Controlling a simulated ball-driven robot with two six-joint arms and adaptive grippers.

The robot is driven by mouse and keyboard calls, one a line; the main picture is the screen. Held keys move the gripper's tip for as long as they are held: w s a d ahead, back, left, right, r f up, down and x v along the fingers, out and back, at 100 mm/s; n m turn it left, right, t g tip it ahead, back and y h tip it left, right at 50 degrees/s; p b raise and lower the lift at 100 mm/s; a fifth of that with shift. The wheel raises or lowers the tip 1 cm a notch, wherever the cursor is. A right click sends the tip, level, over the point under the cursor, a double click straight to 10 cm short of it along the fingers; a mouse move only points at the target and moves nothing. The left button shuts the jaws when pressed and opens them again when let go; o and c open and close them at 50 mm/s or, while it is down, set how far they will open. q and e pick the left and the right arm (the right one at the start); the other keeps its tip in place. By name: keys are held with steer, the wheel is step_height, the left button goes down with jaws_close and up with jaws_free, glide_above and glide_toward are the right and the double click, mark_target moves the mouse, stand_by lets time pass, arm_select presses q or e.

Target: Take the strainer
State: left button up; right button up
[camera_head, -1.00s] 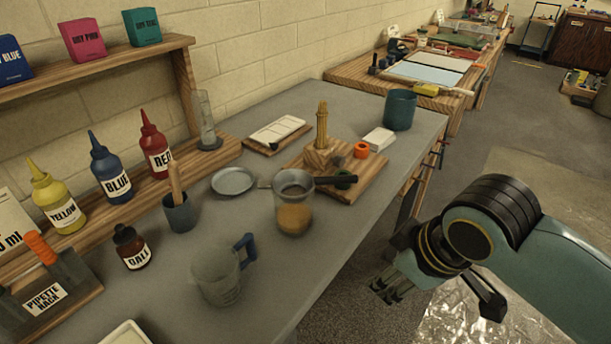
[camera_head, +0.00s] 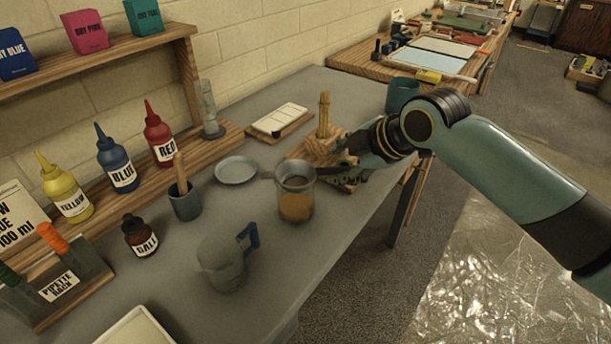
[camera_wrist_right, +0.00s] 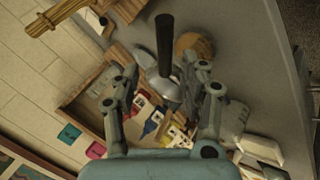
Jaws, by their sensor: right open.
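The strainer (camera_head: 296,183) rests on top of a clear beaker (camera_head: 297,208) with orange liquid. Its dark handle points right, towards my right gripper (camera_head: 347,174). The right gripper is open at the handle, over the wooden board. In the right wrist view the strainer's dark handle (camera_wrist_right: 164,42) and grey bowl (camera_wrist_right: 164,86) appear between the two spread fingers of the right gripper (camera_wrist_right: 167,80). I cannot tell whether a finger touches the handle. My left gripper is not in view.
A wooden block with an upright wooden piece (camera_head: 324,116) stands just behind the gripper. A grey dish (camera_head: 236,170) lies left of the beaker, and a jug with a blue handle (camera_head: 223,264) stands in front.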

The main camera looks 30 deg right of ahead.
mark_target(333, 170)
steer(key=x, duration=0.4)
steer(key=shift+a+f+p, duration=0.15)
steer(key=shift+f+p, duration=0.2)
steer(key=shift+f, duration=0.1)
steer(key=shift+s, duration=0.1)
steer(key=shift+c, duration=0.3)
jaws_close()
steer(key=shift+r, duration=0.1)
